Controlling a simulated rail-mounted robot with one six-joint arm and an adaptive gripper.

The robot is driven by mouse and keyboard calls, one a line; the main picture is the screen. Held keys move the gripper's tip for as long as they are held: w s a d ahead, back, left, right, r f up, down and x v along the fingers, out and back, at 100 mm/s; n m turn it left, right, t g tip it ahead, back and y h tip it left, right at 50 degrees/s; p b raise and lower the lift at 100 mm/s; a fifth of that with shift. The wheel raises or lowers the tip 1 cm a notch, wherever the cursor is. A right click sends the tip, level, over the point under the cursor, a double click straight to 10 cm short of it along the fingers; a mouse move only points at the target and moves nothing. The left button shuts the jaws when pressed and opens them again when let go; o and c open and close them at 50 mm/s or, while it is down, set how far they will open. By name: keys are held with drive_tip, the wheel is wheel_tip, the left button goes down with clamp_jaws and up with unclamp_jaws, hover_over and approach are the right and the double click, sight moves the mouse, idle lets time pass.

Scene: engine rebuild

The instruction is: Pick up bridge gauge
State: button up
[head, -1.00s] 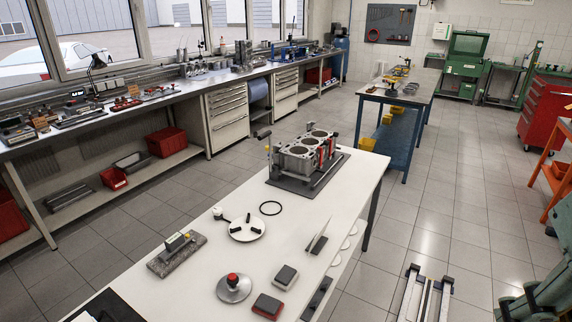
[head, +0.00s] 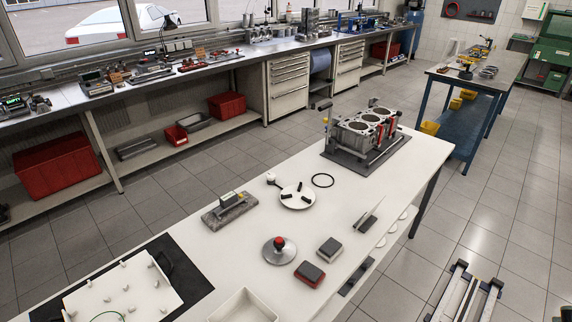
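On the white bench (head: 345,210), a small dark bar-shaped device with a pale top, which looks like the bridge gauge (head: 230,199), stands on a grey stone-like block (head: 222,216). It is too small to read fully, so I cannot be sure of its identity. Just right of it, a small round dial-like piece on a dark stem (head: 271,178) lies beside a white disc (head: 297,197) with dark pads. My gripper is not in view.
An engine block (head: 362,133) stands on a dark plate at the bench's far end. A red-knobbed metal disc (head: 280,252), two small blocks (head: 329,248), a black ring (head: 323,181), a white tray (head: 243,308) and a white pegged board (head: 125,292) lie nearer. Bare bench surface shows between them.

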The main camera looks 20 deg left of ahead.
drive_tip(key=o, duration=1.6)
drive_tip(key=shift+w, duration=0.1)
